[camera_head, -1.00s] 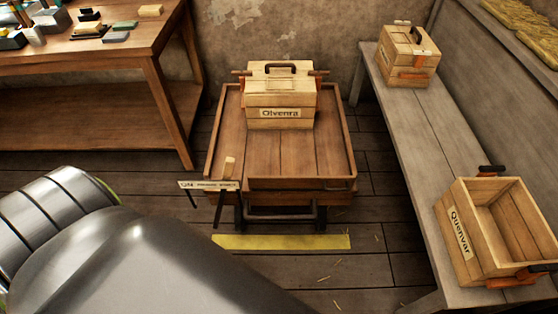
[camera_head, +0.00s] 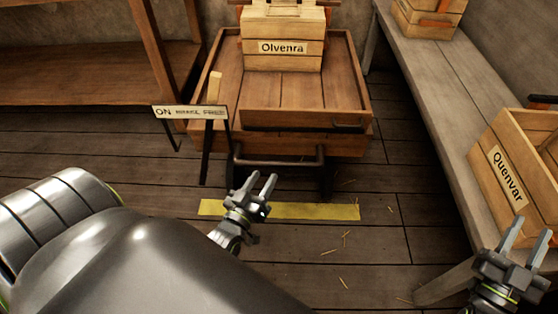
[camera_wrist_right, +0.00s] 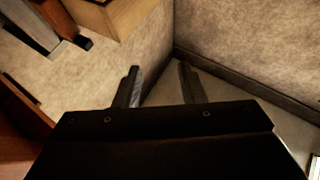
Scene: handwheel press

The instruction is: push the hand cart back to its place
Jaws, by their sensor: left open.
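The hand cart (camera_head: 352,82) is a low wooden tray on a dark frame, standing in the middle of the head view. A wooden crate labelled "Olvenra" (camera_head: 284,61) sits on its rear part. A dark metal bar handle (camera_head: 278,162) runs across the cart's near side. A yellow floor strip (camera_head: 310,211) lies just in front of the cart. My left gripper (camera_head: 261,180) is open and empty, just on the near side of the handle, with no contact visible. My right gripper (camera_head: 529,232) is open and empty at the lower right; its spread fingers also show in the right wrist view (camera_wrist_right: 159,75).
A small sign starting "ON" (camera_head: 190,112) stands on dark posts at the cart's left front. A grey bench (camera_head: 425,85) on the right carries an open crate labelled "Quenvar" (camera_head: 508,176) and another crate (camera_head: 425,18). A wooden workbench (camera_head: 95,58) stands left.

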